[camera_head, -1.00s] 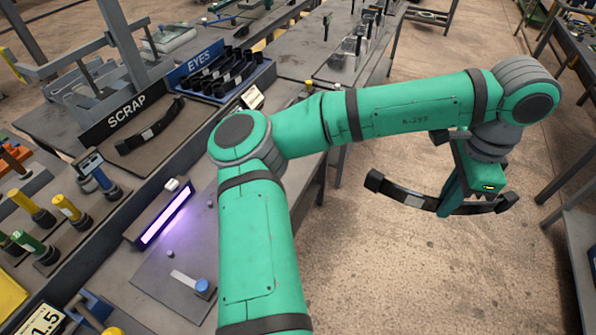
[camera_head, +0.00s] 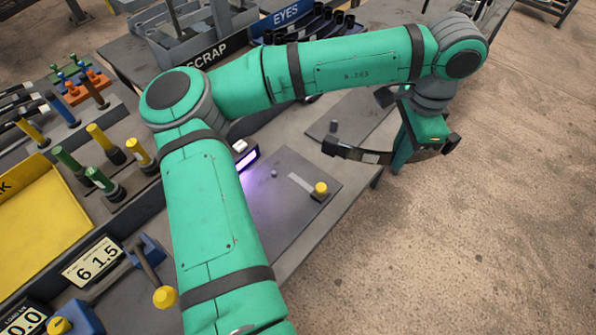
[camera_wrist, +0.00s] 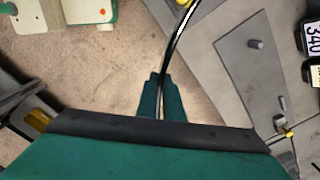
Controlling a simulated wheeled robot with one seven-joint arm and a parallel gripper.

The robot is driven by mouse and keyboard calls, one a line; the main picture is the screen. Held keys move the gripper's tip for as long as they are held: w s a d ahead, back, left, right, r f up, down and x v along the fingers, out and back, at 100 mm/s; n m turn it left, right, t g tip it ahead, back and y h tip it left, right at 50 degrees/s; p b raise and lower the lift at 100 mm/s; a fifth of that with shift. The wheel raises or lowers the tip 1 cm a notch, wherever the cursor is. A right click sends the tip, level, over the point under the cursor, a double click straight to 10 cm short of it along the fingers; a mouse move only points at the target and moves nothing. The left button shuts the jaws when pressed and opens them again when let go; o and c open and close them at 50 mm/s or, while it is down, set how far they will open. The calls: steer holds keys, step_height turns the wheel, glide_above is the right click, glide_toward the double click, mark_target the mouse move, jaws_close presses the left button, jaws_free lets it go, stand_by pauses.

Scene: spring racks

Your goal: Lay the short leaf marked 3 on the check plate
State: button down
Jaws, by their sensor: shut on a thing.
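My gripper (camera_head: 411,150) is shut on a dark curved leaf (camera_head: 362,156) with an eye at each end and a pale label whose mark I cannot read. The leaf is held in the air just right of the bench edge, apart from the plate. In the wrist view the leaf (camera_wrist: 172,48) runs edge-on up from between my fingers (camera_wrist: 160,97). A flat grey plate, likely the check plate (camera_head: 283,222), lies on the bench to the left, with pegs, a pale strip and a yellow knob (camera_head: 321,188). It also shows in the wrist view (camera_wrist: 228,70). My arm hides part of its surroundings.
A purple-lit bar (camera_head: 248,160) stands at the plate's far left. The SCRAP stand (camera_head: 206,52) and EYES tray (camera_head: 287,16) are behind my arm. A yellow tray (camera_head: 45,225) and coloured upright handles fill the left. Bare floor lies to the right.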

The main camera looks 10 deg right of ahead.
steer(key=w+a+f+n, duration=0.2)
steer(key=a+f+n, duration=0.15)
steer(key=a, duration=0.65)
steer(key=w+a+f+n, duration=0.3)
steer(key=a+f, duration=0.1)
steer(key=a, duration=0.6)
steer(key=w+a+f+n, duration=0.2)
steer(key=a+f+n, duration=0.1)
steer(key=a, duration=0.7)
steer(key=shift+a+f, duration=0.1)
steer(key=shift+f, duration=3.9)
steer(key=shift+a, duration=0.15)
steer(key=shift+w+f, duration=0.1)
steer(key=shift+w+a, duration=0.35)
steer(key=shift+w, duration=0.05)
